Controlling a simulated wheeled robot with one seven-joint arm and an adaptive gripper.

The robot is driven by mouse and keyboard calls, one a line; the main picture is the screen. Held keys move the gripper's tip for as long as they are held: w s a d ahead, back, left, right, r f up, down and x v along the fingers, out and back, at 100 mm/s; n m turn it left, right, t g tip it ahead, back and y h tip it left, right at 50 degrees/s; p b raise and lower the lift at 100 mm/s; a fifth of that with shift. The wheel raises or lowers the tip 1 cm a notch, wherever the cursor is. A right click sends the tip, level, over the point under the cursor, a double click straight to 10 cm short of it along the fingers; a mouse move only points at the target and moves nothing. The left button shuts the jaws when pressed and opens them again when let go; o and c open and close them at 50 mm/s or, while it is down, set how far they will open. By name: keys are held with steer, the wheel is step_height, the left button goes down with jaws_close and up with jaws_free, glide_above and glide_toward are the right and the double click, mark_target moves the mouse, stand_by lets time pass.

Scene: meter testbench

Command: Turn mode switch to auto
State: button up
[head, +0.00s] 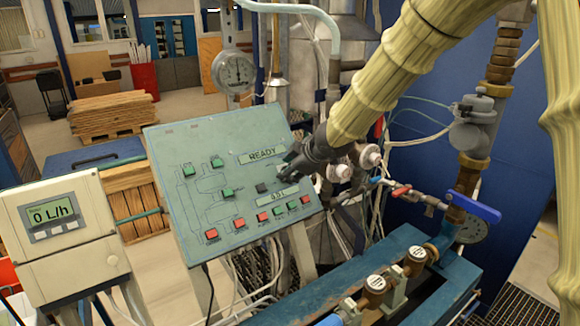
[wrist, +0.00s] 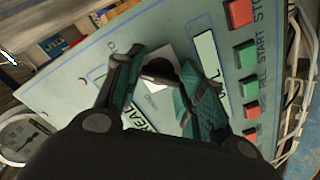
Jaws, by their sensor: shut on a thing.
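The green control panel (head: 165,160) stands tilted at the middle of the head view, with a "READY" display (head: 263,154) and a lower number display (head: 271,197). My gripper (head: 286,168) reaches it from the right, between these two displays. In the wrist view my gripper (wrist: 160,72) has its two green-padded fingers on either side of the mode switch (wrist: 158,68), a small dark knob on a white plate (wrist: 160,98). The fingers are shut on the knob and hide much of it. Its pointing direction and the plate's lettering are not readable.
Red push-buttons (head: 211,234) and green ones line the panel's lower edge close to my gripper; they also show in the wrist view (wrist: 240,13). A flow meter box (head: 60,230) stands left. Pipes with a blue valve handle (head: 473,207) stand right.

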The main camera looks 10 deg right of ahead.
steer(key=shift+m, duration=0.3)
steer(key=o, duration=1)
steer(key=shift+s, duration=0.1)
steer(key=v, duration=1.2)
steer(key=shift+d, duration=0.1)
